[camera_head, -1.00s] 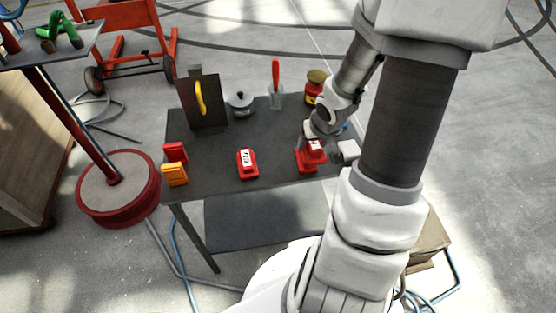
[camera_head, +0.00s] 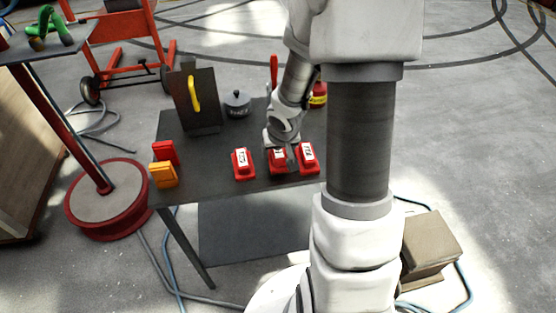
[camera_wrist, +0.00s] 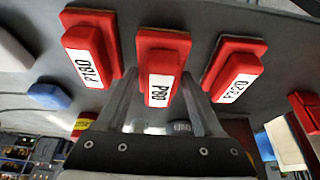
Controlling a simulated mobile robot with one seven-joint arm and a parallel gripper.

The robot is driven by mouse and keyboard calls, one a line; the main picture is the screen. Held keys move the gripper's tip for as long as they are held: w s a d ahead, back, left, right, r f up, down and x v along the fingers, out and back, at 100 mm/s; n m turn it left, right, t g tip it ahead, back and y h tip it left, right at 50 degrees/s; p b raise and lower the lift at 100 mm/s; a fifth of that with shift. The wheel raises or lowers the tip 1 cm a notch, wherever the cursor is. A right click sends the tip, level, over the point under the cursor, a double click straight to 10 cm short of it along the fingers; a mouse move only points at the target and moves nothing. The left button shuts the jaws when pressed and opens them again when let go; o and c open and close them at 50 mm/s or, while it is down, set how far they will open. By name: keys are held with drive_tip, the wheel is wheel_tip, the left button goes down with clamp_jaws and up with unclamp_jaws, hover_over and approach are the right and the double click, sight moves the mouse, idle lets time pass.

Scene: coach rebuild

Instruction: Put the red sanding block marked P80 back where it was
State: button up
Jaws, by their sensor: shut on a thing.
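The red sanding block marked P80 (camera_wrist: 160,72) is between the fingers of my gripper (camera_wrist: 160,100), which is shut on it. In the head view the block (camera_head: 278,160) is below my gripper (camera_head: 281,150), in the middle of a row of three red blocks near the front edge of the dark table (camera_head: 220,185). The block marked P180 (camera_wrist: 90,50) is on its left in the wrist view, and the block marked P320 (camera_wrist: 234,70) on its right. Gaps separate all three. I cannot tell whether the P80 block touches the tabletop.
In the head view, a red block (camera_head: 165,151) and an orange block (camera_head: 163,175) stand at the table's left. Behind are a dark panel with a yellow handle (camera_head: 195,92), a grey lidded pot (camera_head: 237,103) and a red jar (camera_head: 318,95). The table's middle is clear.

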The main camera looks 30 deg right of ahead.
drive_tip(key=shift+f+b, duration=0.3)
drive_tip(key=shift+f, duration=0.65)
drive_tip(key=shift+r, duration=0.1)
drive_tip(key=o, duration=1.2)
drive_tip(key=shift+r, duration=0.1)
drive_tip(key=shift+p+v, duration=4)
drive_tip(key=shift+v, duration=1.95)
